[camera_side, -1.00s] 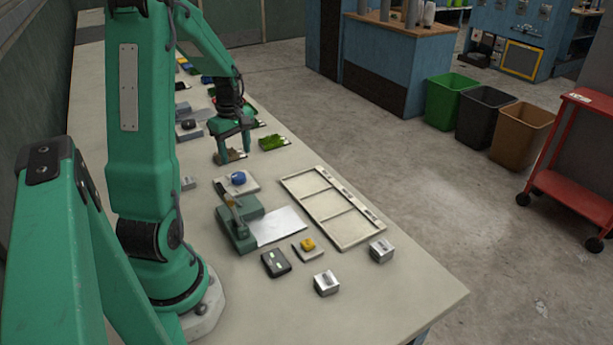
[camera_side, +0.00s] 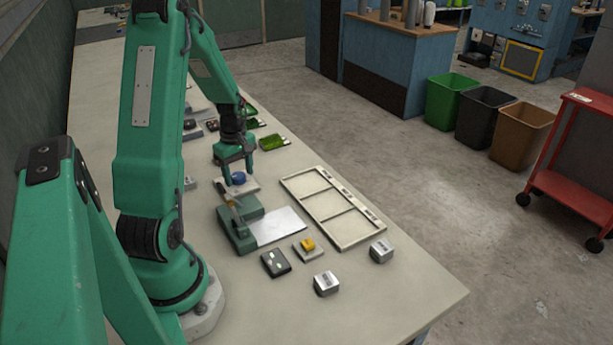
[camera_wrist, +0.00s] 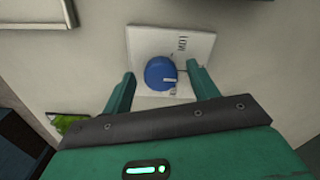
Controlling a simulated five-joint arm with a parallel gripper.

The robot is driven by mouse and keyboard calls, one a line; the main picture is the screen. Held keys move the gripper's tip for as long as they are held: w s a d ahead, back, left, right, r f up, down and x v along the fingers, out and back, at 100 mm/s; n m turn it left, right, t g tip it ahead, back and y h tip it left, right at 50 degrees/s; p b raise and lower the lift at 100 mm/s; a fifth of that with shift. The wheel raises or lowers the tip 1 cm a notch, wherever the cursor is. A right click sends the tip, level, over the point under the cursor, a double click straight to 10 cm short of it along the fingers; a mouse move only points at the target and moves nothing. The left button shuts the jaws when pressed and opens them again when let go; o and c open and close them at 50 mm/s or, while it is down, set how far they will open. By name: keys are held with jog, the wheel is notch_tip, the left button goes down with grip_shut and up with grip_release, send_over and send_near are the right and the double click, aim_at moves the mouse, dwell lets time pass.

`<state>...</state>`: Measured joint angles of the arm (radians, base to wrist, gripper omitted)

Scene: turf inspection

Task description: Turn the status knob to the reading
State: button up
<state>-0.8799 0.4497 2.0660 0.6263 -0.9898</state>
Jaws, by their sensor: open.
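The status knob is a round blue knob (camera_wrist: 160,73) on a pale square plate (camera_wrist: 192,42) with dark lettering on it. In the side view the blue knob (camera_side: 239,178) shows on its plate (camera_side: 252,187) on the bench. My gripper (camera_side: 238,175) is open just above the knob, with a finger on each side. In the wrist view my gripper (camera_wrist: 158,80) shows its two green fingers apart, left and right of the knob. I cannot tell whether either finger touches the knob. The reading on the plate is too small to make out.
A green stapler-like device (camera_side: 238,232) stands close in front of the plate. A cream framed tray (camera_side: 289,185) lies to the right. A yellow button on a base (camera_side: 308,245), a dark box (camera_side: 276,263) and two metal blocks (camera_side: 326,284) lie nearer. Green turf samples (camera_side: 273,142) lie behind.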

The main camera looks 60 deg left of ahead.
jog(key=shift+f, duration=0.3)
jog(key=c, duration=1)
jog(key=shift+m, duration=0.4)
jog(key=m, duration=0.5)
jog(key=shift+s+r, duration=0.1)
jog(key=shift+s, duration=0.05)
jog(key=m, duration=0.6)
jog(key=shift+a, duration=0.1)
